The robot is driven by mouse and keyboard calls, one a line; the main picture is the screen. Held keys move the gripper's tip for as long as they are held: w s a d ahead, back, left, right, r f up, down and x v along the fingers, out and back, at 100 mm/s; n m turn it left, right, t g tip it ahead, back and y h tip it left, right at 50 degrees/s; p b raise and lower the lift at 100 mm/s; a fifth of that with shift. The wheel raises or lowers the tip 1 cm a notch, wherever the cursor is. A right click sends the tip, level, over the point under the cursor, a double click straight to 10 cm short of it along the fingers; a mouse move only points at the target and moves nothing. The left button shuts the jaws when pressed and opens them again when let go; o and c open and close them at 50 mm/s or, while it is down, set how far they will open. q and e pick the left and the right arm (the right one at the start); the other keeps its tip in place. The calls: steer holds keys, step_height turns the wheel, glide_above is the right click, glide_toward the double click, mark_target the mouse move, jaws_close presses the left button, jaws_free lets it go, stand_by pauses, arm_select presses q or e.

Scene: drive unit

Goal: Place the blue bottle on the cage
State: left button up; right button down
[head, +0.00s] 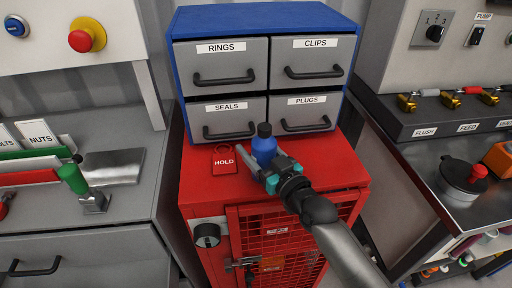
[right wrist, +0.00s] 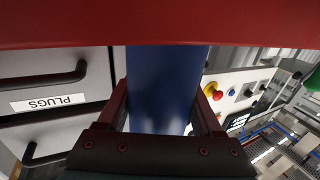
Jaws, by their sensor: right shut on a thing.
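The blue bottle (head: 264,147) with a dark cap stands upright over the top of the red cage (head: 335,166), in front of the drawer unit. My right gripper (head: 262,166) reaches in from the lower right and is shut on the bottle. In the right wrist view the bottle (right wrist: 167,90) fills the space between the two fingers (right wrist: 165,112). Its far end meets the edge of the red surface (right wrist: 160,25) there; I cannot tell whether it rests on it. My left gripper is not in view.
A red HOLD tag (head: 224,162) lies on the cage top just left of the bottle. The blue drawer unit (head: 265,15) stands at the back of the cage top. The right part of the cage top is clear. A steel counter with a pot (head: 465,175) is at the right.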

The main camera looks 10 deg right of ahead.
steer(key=shift+c, duration=0.2)
jaws_free()
steer(key=shift+s+r, duration=0.1)
steer(key=shift+r, duration=0.05)
steer(key=p+v, duration=0.1)
steer(key=v, duration=1.1)
